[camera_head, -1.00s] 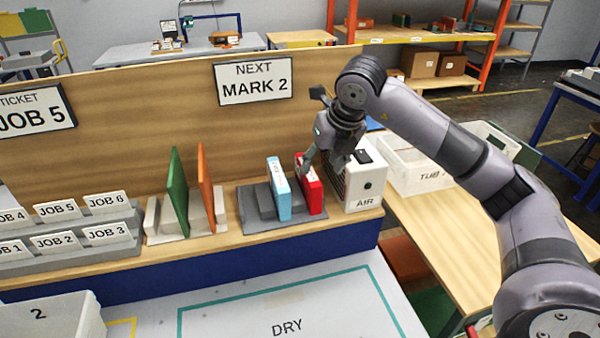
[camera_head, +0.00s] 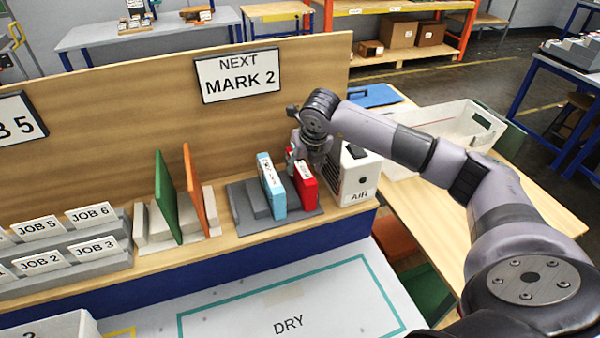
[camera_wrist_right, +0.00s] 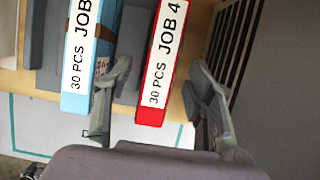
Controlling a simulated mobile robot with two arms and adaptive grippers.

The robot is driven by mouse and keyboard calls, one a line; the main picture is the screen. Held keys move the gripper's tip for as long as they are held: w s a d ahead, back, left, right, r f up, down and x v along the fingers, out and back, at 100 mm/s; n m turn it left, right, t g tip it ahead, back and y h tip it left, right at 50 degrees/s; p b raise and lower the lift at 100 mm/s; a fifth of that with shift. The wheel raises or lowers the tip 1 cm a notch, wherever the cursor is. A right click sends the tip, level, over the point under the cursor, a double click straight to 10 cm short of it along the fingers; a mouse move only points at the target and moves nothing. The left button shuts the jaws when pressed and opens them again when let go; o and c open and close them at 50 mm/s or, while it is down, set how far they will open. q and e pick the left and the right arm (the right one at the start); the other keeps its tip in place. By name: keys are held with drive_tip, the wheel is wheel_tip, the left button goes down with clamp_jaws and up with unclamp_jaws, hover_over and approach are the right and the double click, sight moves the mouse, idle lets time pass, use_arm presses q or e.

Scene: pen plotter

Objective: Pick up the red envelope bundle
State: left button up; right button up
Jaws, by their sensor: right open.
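The red envelope bundle (camera_head: 305,186) stands upright in a grey holder (camera_head: 242,207) on the wooden shelf, just right of a light blue bundle (camera_head: 272,186). My right gripper (camera_head: 303,165) is at the top of the red bundle. In the wrist view its open fingers (camera_wrist_right: 155,95) lie on either side of the red bundle, with the left finger in the gap beside the blue bundle (camera_wrist_right: 88,60). My left gripper is not in view.
The white AIR box (camera_head: 358,180) stands close on the right of the holder. Green (camera_head: 166,197) and orange (camera_head: 195,190) boards stand in a rack to the left. A white tub (camera_head: 440,135) is at the right. The DRY area (camera_head: 330,300) in front has free room.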

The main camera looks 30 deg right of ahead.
sight(302, 166)
drive_tip(key=shift+w+f, duration=0.1)
drive_tip(key=shift+f, duration=0.2)
drive_tip(key=p+x, duration=0.1)
drive_tip(key=x, duration=0.1)
drive_tip(key=p+x, duration=0.2)
drive_tip(key=shift+w+d, duration=0.15)
drive_tip(key=shift+w, duration=0.2)
drive_tip(key=shift+w+f, duration=0.15)
drive_tip(key=shift+f, duration=0.2)
use_arm(q)
drive_tip(key=r, duration=0.1)
drive_tip(key=w+r, duration=0.1)
drive_tip(key=r, duration=0.1)
drive_tip(key=shift+d+r, duration=0.1)
drive_tip(key=shift+r, duration=0.15)
use_arm(e)
drive_tip(key=shift+c, duration=0.6)
use_arm(q)
drive_tip(key=shift+w, duration=0.2)
use_arm(e)
clamp_jaws()
